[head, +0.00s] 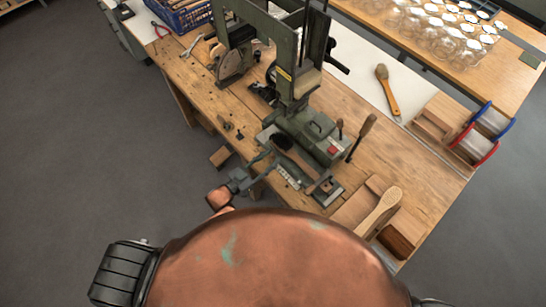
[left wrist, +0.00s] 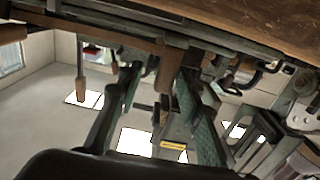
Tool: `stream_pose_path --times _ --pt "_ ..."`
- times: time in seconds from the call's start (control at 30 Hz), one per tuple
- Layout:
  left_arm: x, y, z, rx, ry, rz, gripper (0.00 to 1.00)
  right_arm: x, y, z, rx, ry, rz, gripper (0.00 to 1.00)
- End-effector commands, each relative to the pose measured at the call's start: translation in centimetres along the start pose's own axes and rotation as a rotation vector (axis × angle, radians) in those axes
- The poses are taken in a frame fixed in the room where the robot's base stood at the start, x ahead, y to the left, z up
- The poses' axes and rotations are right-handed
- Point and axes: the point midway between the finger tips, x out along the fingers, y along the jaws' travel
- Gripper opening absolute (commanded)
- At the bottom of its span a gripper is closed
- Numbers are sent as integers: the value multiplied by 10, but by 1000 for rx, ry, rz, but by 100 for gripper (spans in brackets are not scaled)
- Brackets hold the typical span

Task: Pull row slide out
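A green tufting machine (head: 312,135) stands on the wooden bench. At its front foot are a light metal plate (head: 328,192) and a long dark piece (head: 296,155); I cannot tell for sure which part is the row slide. My left gripper (head: 262,158) reaches in from the left beside this front part, its tips partly lost against the machine. In the left wrist view my left gripper (left wrist: 160,78) has its greenish fingers spread apart. A brown handle (left wrist: 172,68) shows between them, with no clear contact on both sides. My right gripper is not in view.
A wooden paddle (head: 380,210) and wood blocks lie at the bench's front right. Red and blue spools (head: 474,145) stand at the right edge, a brush (head: 387,90) behind. A blue crate (head: 182,14) and glass jars (head: 440,35) are farther back. Open floor lies left.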

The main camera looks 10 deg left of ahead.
Motion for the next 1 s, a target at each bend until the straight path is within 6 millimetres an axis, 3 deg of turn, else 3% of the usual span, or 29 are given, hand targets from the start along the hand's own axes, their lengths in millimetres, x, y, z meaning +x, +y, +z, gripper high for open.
stream_pose_path --times 0.3,0.5,1.0 --pt "-68 0 2 0 -4 0 33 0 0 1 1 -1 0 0" --pt "-95 1 1 0 -3 1 33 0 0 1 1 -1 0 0" --pt "-104 1 1 0 -1 1 33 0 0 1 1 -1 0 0"
